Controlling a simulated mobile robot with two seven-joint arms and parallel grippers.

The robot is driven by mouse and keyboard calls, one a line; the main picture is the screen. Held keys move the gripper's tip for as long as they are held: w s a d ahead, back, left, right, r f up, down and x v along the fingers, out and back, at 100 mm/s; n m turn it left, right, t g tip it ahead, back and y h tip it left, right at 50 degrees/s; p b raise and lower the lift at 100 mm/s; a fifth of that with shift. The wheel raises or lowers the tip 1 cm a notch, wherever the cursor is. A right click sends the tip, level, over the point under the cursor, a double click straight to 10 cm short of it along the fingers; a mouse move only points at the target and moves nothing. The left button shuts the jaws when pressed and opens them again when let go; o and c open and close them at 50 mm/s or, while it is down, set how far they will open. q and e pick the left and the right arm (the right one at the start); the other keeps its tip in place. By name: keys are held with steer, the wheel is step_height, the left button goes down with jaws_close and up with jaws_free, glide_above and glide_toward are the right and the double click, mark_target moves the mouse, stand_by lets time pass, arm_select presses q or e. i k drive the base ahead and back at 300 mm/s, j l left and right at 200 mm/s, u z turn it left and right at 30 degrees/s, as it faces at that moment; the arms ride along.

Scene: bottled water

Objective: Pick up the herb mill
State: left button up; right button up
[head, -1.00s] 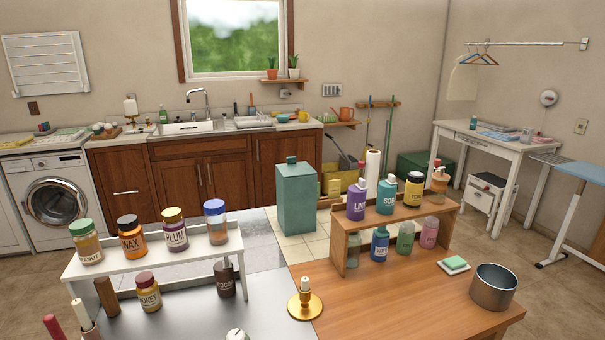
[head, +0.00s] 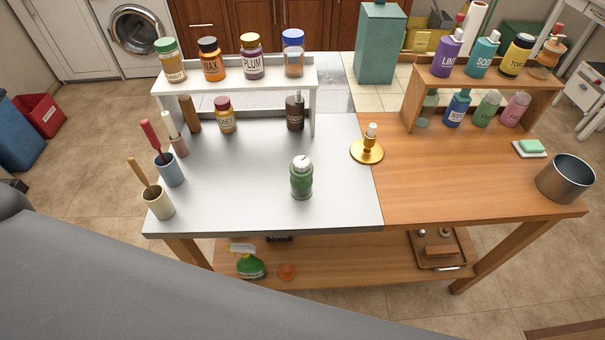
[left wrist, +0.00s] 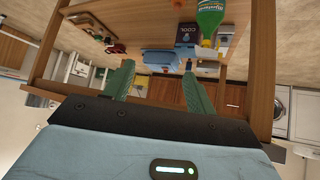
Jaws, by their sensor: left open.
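The herb mill appears to be the green glass jar (head: 301,180) with a silver-white top. It stands upright on the grey metal part of the table (head: 250,215), near the front edge, left of the brass candle holder. No gripper touches it. My left gripper (left wrist: 158,84) shows in the left wrist view with its two green fingers apart and nothing between them. It is beside a wooden shelf, and the mill is not visible in that view. In the head view only a grey part of my arm shows at lower left. My right gripper is not in view.
A white rack (head: 235,87) with several jars stands behind the mill. Utensil cups (head: 158,203) are at the left edge. The candle holder (head: 367,151) is to the right. The metal surface around the mill is clear.

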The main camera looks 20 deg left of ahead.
mark_target(301, 184)
steer(key=l+u, duration=0.15)
steer(key=l, duration=0.3)
steer(key=l+u, duration=0.15)
steer(key=l, duration=0.3)
steer(key=k+l+u, duration=0.15)
steer(key=l, duration=0.3)
steer(key=l+u, duration=0.15)
steer(key=l, duration=0.3)
steer(key=k+l+u, duration=0.15)
steer(key=l, duration=0.25)
